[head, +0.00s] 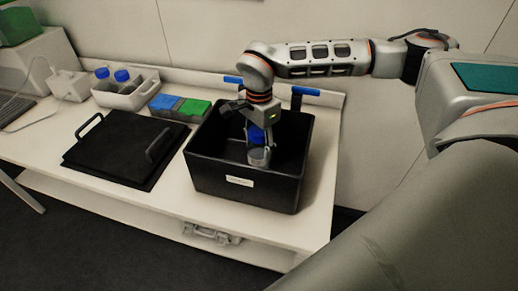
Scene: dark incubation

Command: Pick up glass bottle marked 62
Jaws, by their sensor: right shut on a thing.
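A glass bottle with a blue cap (259,154) is upright inside the black box (225,188), near its middle. My right gripper (257,130) reaches down into the box from above and is shut on the bottle at its blue cap. The number on the bottle is too small to read. Whether the bottle touches the box floor is hidden by the front wall. My left gripper is not in the picture.
A black lid with two handles (112,153) lies left of the box. Behind it are a grey tray (125,98) with blue-capped bottles and a blue and green rack (178,108). Blue-ended handles (304,91) rise at the box's back. A grey device stands far left.

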